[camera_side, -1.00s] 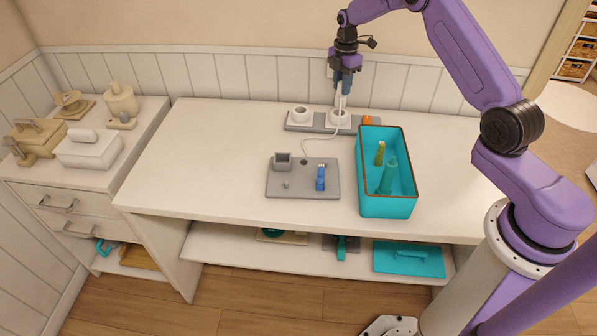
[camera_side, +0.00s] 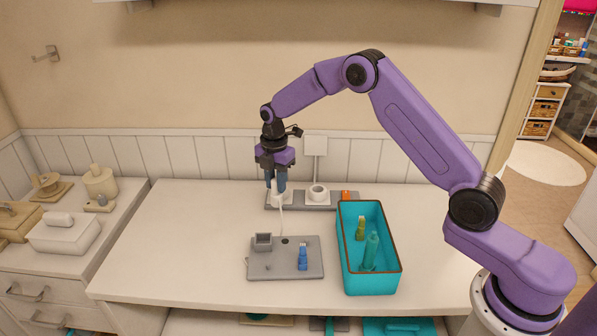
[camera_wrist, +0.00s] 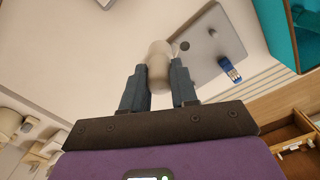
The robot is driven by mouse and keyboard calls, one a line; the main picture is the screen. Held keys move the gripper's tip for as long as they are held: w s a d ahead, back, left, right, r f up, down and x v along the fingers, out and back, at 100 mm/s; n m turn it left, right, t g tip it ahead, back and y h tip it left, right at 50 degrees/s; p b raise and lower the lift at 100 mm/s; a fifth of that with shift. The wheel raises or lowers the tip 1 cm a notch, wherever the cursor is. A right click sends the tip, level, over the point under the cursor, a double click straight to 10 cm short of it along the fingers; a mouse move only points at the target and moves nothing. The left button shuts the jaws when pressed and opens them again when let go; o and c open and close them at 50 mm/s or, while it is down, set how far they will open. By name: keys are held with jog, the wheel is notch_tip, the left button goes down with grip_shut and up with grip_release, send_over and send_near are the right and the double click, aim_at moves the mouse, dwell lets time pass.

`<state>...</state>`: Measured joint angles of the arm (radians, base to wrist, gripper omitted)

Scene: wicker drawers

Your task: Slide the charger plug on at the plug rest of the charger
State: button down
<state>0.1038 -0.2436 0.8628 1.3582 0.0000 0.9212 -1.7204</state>
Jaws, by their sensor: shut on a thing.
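In the side view my gripper (camera_side: 276,185) points down over the left end of a grey strip (camera_side: 303,206). It is shut on the white charger plug (camera_side: 278,199), which also shows between the fingers in the wrist view (camera_wrist: 158,66). A white cord (camera_side: 281,224) runs from the plug to a grey plate (camera_side: 307,271). A white ring-shaped socket (camera_side: 318,194) on the strip is empty, right of my gripper. The plug and fingers hide the strip's left white socket; I cannot tell whether the plug touches it or is seated.
A teal bin (camera_side: 369,280) with bottles stands to the right. An orange piece (camera_side: 346,195) is at the strip's right end. The table's left side is clear.

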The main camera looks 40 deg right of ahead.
jog(key=s+a+r+n, duration=0.1)
jog(key=s+a, duration=0.2)
jog(key=a, duration=0.5)
jog(key=shift+n, duration=0.4)
jog(key=shift+d, duration=0.1)
jog(key=shift+f, duration=2.85)
jog(key=shift+f, duration=2.15)
jog(key=c, duration=0.8)
grip_release()
jog(key=shift+r, duration=0.1)
notch_tip(320, 180, up, 17)
jog(key=shift+r, duration=0.1)
